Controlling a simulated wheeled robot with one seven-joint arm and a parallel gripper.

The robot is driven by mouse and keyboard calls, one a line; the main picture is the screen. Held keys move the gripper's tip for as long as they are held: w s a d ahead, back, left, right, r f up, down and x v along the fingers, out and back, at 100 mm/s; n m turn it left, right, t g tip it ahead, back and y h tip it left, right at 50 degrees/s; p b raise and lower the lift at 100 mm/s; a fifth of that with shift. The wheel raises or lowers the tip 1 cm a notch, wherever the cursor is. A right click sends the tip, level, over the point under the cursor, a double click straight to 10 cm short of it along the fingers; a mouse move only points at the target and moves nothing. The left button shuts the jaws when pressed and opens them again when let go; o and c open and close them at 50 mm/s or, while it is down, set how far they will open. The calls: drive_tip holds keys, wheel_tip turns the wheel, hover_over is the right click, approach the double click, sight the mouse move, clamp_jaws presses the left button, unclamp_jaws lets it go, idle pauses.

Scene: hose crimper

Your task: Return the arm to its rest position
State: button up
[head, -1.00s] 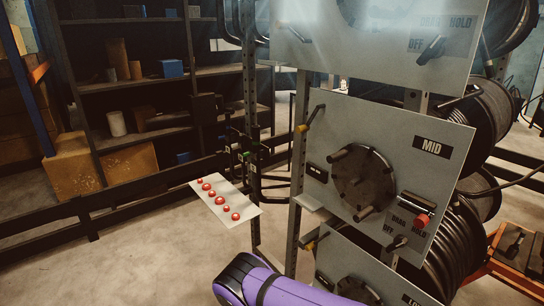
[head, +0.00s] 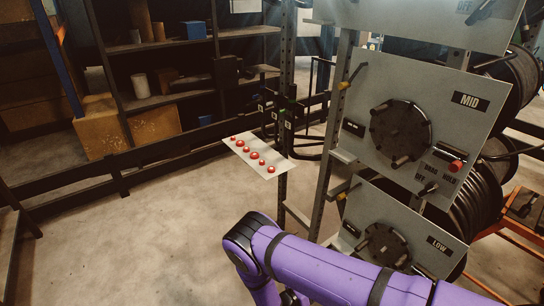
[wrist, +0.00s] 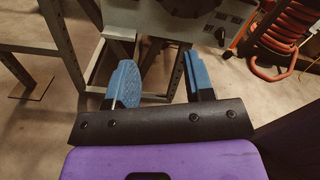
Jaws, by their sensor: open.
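My gripper (wrist: 162,82) shows in the wrist view with its two blue fingers apart and nothing between them. It points toward the lower part of a metal rack frame. In the head view my purple arm crosses the lower right, in front of the LOW panel (head: 380,235); the gripper itself is out of that view. The MID panel (head: 411,130) stands above it, with a round dark plate and a red-knobbed lever (head: 455,166) on it.
A small plate with several red buttons (head: 258,156) sticks out left of the panels. Dark hose reels (head: 490,200) stand behind them. Shelves (head: 190,95) with boxes are at the back left. The floor (head: 130,240) at lower left is clear. A red coiled hose (wrist: 285,35) lies upper right in the wrist view.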

drive_tip(key=w+r+m+g, duration=0.4)
drive_tip(key=r+m, duration=0.1)
drive_tip(key=r, duration=0.7)
drive_tip(key=w+r+m+g, duration=0.4)
drive_tip(key=r+m, duration=0.1)
drive_tip(key=r, duration=0.7)
drive_tip(key=s+d+r+m+g+y, duration=0.1)
drive_tip(key=d+r+m+g+y, duration=0.2)
drive_tip(key=r, duration=0.8)
drive_tip(key=s+d+r+m+g+y, duration=0.1)
drive_tip(key=d+r+m+y, duration=0.3)
drive_tip(key=r, duration=0.7)
drive_tip(key=s+d+r+m+t+y, duration=0.1)
drive_tip(key=s+d+r+m+y, duration=0.15)
drive_tip(key=s+r, duration=0.5)
drive_tip(key=s+d+r+m+t+y, duration=0.15)
drive_tip(key=s+d+r+m, duration=0.25)
drive_tip(key=r, duration=0.6)
drive_tip(key=s+d+r+m+t+y, duration=0.1)
drive_tip(key=s+r+m+t+y, duration=0.1)
drive_tip(key=s, duration=0.6)
drive_tip(key=s+d+r+m+t+y, duration=0.1)
drive_tip(key=s+r+m, duration=0.3)
drive_tip(key=s, duration=0.4)
drive_tip(key=shift+s+d+r+t+y, duration=0.2)
drive_tip(key=shift+s+r+t+y, duration=0.15)
drive_tip(key=shift+r+t, duration=0.35)
drive_tip(key=shift+f, duration=0.1)
